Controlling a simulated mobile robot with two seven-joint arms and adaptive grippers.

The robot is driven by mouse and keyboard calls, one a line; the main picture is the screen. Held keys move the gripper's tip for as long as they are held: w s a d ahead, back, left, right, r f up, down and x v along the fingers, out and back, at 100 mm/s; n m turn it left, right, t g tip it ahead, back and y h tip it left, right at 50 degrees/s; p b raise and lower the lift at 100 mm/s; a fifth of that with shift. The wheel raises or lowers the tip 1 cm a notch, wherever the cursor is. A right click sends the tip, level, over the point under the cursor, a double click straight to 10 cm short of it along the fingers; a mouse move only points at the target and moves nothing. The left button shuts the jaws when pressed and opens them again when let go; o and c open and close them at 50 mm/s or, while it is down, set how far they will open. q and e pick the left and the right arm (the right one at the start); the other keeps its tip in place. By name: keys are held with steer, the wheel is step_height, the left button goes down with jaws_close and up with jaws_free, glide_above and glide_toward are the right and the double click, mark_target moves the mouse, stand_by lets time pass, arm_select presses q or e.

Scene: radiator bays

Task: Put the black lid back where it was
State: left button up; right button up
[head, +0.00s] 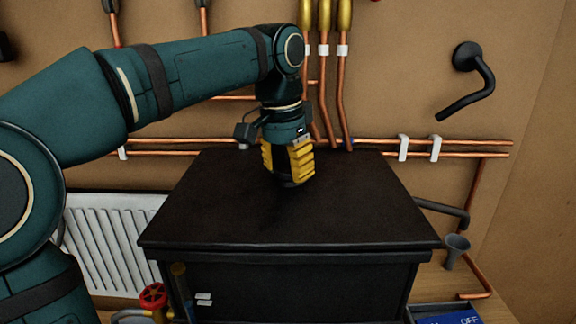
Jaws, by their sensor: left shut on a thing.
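The black lid (290,220) is a wide, flat slab over a black box (300,290), near the middle of the head view. Its front edge overhangs the box front, and it looks level. I cannot tell whether it rests fully on the box or is slightly above it. My left gripper (289,172) points down at the back middle of the lid, its yellow fingers shut on part of the lid. The fingers hide the part they hold. My right gripper is not in view.
Copper pipes (460,146) run along the wall behind the box. A white radiator (110,235) stands at left. A red valve wheel (153,296) is in front at left. A grey funnel-like cup (456,250) and a blue tray item (450,317) are at right.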

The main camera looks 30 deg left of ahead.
mark_target(282, 170)
arm_select(q)
steer(key=shift+f, duration=0.25)
steer(key=o, duration=1.2)
steer(key=shift+o, duration=0.2)
steer(key=shift+r, duration=0.1)
step_height(282, 170, up, 12)
steer(key=s, duration=0.1)
steer(key=shift+s+a, duration=0.15)
steer(key=shift+s, duration=0.2)
